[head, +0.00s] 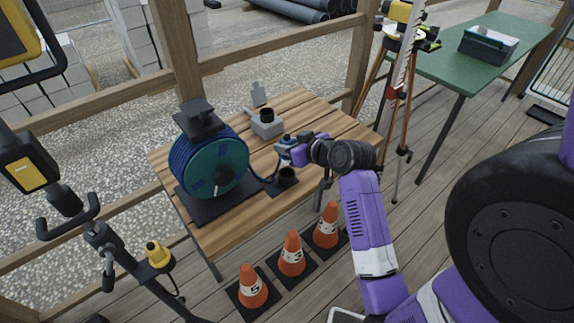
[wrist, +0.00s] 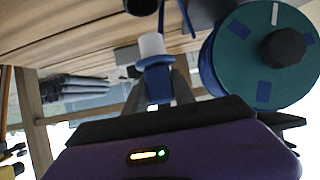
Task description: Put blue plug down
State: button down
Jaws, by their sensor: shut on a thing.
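The blue plug (head: 284,146) is in the jaws of my gripper (head: 297,150), above the right part of the wooden table (head: 235,233). In the wrist view the blue plug (wrist: 158,80), with a pale grey end, sits between the two fingers of my gripper (wrist: 159,88). A blue cable runs from near the plug toward the cable reel (head: 212,168), which has a teal face and stands on a dark base at the table's left. A dark round holder (head: 287,176) on a dark plate stands just below the plug in the head view. I cannot tell whether they touch.
A grey box with a black round socket (head: 266,122) stands behind the plug on the table. Several orange cones (head: 291,254) stand on the deck in front. A tripod (head: 404,95) and a green table (head: 470,60) are at the back right. The table's near left has bare wood.

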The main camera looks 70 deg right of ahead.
aim_at(287, 163)
jog(key=shift+f, duration=3.75)
jog(key=shift+f+b, duration=0.3)
jog(key=c, duration=1.1)
grip_release()
jog(key=shift+o, duration=0.2)
